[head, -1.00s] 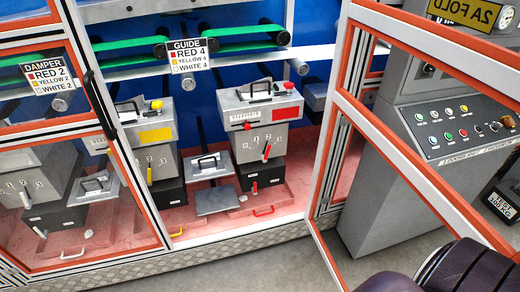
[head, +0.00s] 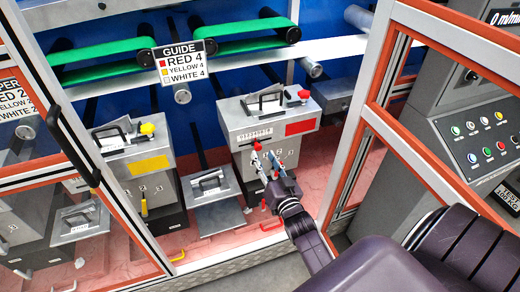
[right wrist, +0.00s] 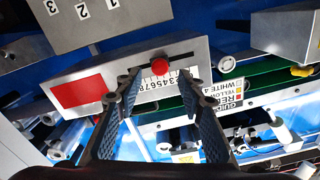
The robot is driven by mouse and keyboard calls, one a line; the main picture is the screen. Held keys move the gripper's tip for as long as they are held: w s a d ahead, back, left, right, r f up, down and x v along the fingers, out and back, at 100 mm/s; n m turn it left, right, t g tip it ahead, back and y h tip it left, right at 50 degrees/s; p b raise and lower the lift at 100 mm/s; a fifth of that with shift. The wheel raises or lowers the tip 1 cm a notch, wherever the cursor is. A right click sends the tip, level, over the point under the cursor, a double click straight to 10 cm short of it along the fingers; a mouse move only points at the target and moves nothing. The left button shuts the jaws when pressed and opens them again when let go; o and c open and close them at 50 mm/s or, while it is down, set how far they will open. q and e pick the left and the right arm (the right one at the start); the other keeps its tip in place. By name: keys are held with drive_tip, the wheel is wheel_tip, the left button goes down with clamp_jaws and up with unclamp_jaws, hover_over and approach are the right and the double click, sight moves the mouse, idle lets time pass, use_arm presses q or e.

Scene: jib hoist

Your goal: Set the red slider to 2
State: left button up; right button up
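The red slider is a round red knob (right wrist: 160,67) in a dark slot above a numbered scale (right wrist: 170,86) in the right wrist view. It sits on the grey box with a red label (right wrist: 77,91); in the head view this box (head: 300,128) stands right of centre, its knob (head: 257,146) at my fingertips. My right gripper (right wrist: 158,76) is open, with one finger on each side of the knob. I cannot tell whether either finger touches it. The fingers cover part of the scale, so the knob's exact number is unclear. My left gripper is not in view.
A guide card (head: 185,62) reads red 4, yellow 4, white 4; a partly cut-off card (head: 14,98) shows red 2. A yellow-labelled box (head: 148,165) stands left. The orange-edged open door (head: 400,150) stands close right of my arm. A control panel (head: 485,135) is behind it.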

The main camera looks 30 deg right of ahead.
sight(259, 149)
drive_tip(key=x, duration=0.4)
drive_tip(key=shift+f, duration=0.1)
drive_tip(key=shift+w, duration=0.3)
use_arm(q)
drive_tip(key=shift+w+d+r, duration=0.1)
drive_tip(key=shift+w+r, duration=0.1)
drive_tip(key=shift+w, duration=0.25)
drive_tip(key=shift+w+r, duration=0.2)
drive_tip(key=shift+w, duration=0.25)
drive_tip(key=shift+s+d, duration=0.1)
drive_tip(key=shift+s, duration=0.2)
use_arm(e)
clamp_jaws()
